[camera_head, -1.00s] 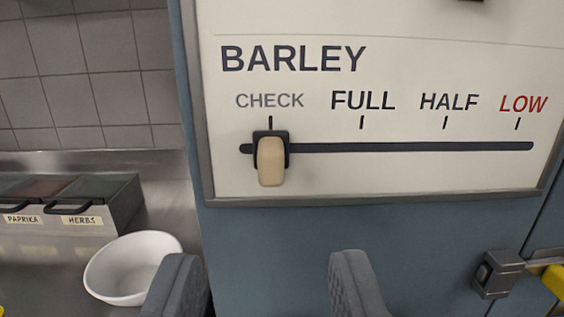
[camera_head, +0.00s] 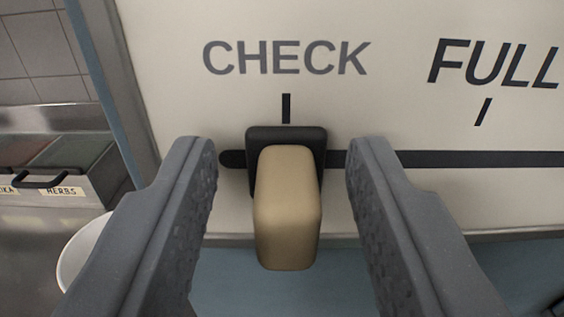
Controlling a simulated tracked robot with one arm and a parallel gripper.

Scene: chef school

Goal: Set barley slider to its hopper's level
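The barley slider's tan knob (camera_head: 287,210) on its black carriage stands under the CHECK mark (camera_head: 286,108) on the white panel (camera_head: 400,80). The dark slot (camera_head: 450,159) runs to the right from it, past the FULL mark (camera_head: 482,112). My gripper (camera_head: 282,165) is open, with one grey finger on each side of the knob and a visible gap on both sides. The BARLEY title and the HALF and LOW marks are out of view now. The hopper and its level are not in view.
A metal container with a lid labelled HERBS (camera_head: 60,175) stands at the left on a steel counter. A white bowl (camera_head: 78,255) there is partly hidden by my left finger. A blue surface (camera_head: 270,285) lies below the panel.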

